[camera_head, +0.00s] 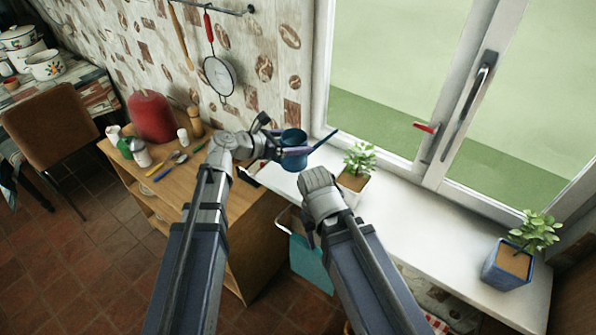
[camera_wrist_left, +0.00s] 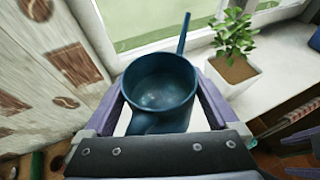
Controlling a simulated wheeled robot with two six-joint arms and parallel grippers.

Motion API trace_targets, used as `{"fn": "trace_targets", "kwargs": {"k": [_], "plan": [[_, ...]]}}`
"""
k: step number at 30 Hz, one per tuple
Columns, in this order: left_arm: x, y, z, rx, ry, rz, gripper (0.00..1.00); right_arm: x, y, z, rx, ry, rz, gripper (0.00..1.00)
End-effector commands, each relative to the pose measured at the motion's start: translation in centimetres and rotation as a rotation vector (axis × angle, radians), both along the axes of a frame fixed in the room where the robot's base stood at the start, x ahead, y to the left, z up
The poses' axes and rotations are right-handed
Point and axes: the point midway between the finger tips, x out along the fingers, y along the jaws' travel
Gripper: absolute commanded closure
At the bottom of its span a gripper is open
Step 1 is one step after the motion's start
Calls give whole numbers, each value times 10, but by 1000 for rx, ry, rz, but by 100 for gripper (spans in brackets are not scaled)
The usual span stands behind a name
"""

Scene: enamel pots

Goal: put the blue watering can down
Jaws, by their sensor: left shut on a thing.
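The blue watering can (camera_head: 294,150) is held upright at the left end of the white windowsill (camera_head: 408,222), its spout pointing right. My left gripper (camera_head: 284,150) is shut on it. In the left wrist view the can (camera_wrist_left: 160,88) sits between the two purple fingers, its open top facing the camera and its spout pointing up toward the window. I cannot tell whether its base touches the sill. My right gripper (camera_head: 312,222) is low in front of the sill, and its fingers are mostly hidden by its own wrist.
A potted plant in a white pot (camera_head: 354,183) stands close right of the can, and a plant in a blue pot (camera_head: 508,266) is farther right. Bare sill lies between them. A wooden cabinet (camera_head: 215,190) with a red canister (camera_head: 152,116) and utensils stands left. A teal bag (camera_head: 308,262) hangs below.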

Motion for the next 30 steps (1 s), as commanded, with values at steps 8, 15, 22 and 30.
{"fn": "trace_targets", "kwargs": {"k": [8,15,22,30], "plan": [[37,-8,12,-3,0,-48,100,0,0,12,0,0,0,50],[38,-9,10,-3,-1,-53,100,0,0,9,0,0,0,50],[38,-9,-11,-3,-1,-52,100,0,0,-12,0,0,0,50],[38,-9,-47,-3,-1,-52,100,0,0,-48,0,0,0,50]]}}
